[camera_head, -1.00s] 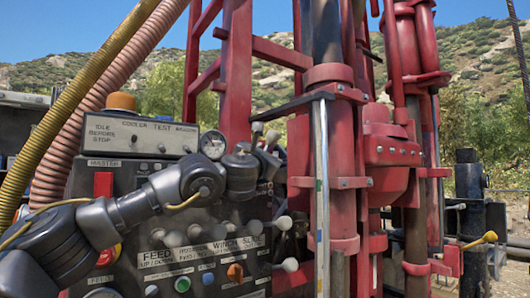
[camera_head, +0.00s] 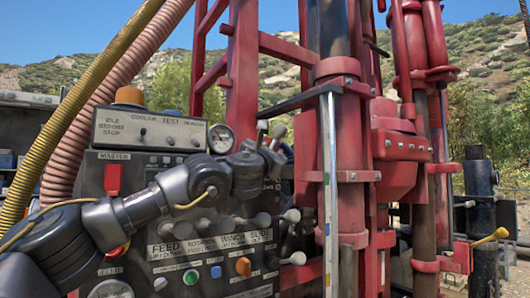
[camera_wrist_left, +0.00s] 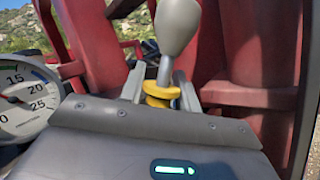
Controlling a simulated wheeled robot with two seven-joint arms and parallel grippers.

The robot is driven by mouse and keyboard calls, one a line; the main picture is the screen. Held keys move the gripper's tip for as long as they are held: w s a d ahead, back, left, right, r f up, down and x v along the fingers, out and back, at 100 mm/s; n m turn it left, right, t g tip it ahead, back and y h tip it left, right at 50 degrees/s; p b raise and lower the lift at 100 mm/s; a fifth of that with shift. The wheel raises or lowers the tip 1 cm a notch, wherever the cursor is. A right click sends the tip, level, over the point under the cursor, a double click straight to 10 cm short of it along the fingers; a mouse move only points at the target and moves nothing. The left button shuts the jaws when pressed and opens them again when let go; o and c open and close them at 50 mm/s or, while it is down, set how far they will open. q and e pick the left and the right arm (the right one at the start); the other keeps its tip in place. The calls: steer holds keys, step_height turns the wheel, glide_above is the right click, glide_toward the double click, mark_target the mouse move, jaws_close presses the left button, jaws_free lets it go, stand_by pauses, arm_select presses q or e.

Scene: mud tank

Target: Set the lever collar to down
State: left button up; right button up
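The lever (camera_wrist_left: 164,70) has a rounded grey knob (camera_wrist_left: 178,25) and a yellow collar (camera_wrist_left: 160,92) low on its shaft, seen in the left wrist view. My left gripper (camera_wrist_left: 160,88) has one finger on each side of the collar, close against it, and looks shut on it. The collar's lower edge is hidden behind the gripper body. In the head view my left gripper (camera_head: 265,150) is at the upper right of the control panel (camera_head: 135,180), below and right of the round gauge; the yellow collar cannot be made out there. My right gripper is not in view.
The gauge (camera_head: 221,139) sits just left of my gripper. Several other grey-knobbed levers (camera_head: 292,216) stick out below my left forearm. Red mast tubes (camera_head: 337,150) stand close on the right. A yellow-handled valve (camera_head: 491,238) is at far right.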

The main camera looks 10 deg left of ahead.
arm_select(q)
steer(key=shift+o, duration=1.1)
steer(key=shift+f, duration=0.2)
steer(key=shift+o, duration=0.3)
steer(key=b+v, duration=0.6)
steer(key=v, duration=0.4)
steer(key=shift+s, duration=0.4)
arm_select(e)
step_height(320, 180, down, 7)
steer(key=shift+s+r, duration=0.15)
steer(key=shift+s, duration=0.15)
arm_select(q)
steer(key=shift+f+b, duration=0.1)
steer(key=shift+b, duration=0.2)
